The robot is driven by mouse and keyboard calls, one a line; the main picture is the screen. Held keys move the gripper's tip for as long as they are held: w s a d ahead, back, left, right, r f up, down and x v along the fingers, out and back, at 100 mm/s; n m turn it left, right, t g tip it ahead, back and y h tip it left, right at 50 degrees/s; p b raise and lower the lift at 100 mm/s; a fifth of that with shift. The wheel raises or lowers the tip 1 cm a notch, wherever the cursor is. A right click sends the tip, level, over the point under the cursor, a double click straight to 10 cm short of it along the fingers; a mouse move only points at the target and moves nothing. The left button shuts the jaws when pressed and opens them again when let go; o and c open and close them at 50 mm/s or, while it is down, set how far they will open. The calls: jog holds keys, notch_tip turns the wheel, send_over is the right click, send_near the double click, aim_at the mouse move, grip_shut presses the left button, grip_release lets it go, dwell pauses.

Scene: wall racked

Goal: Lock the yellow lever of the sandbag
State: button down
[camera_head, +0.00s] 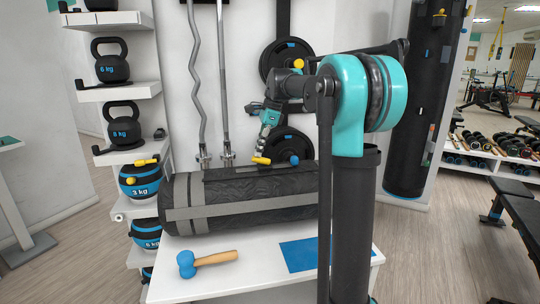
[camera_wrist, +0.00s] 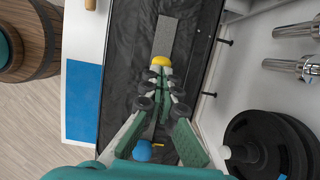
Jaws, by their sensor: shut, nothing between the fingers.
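The black sandbag (camera_head: 245,202) lies on its side on a white bench, with grey straps around it. In the head view a yellow lever (camera_head: 261,160) shows at its upper back edge. In the wrist view the yellow piece (camera_wrist: 161,60) sits at the end of a grey strap on the sandbag (camera_wrist: 122,90). My gripper (camera_wrist: 161,73) is shut and empty, its fingertips right beside the yellow piece; whether they touch it I cannot tell. The fingers hide the part of the sandbag below it. In the head view my arm covers the sandbag's right end.
A blue-headed mallet (camera_head: 207,261) and a blue mat (camera_head: 300,255) lie on the white bench (camera_head: 255,285) in front of the sandbag. Weight plates (camera_head: 288,145) and bars (camera_head: 224,90) hang on the wall behind. A shelf of kettlebells (camera_head: 122,125) stands at left.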

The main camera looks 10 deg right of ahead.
jog(key=shift+a+f, duration=0.15)
jog(key=shift+f, duration=0.1)
jog(key=shift+v, duration=2.5)
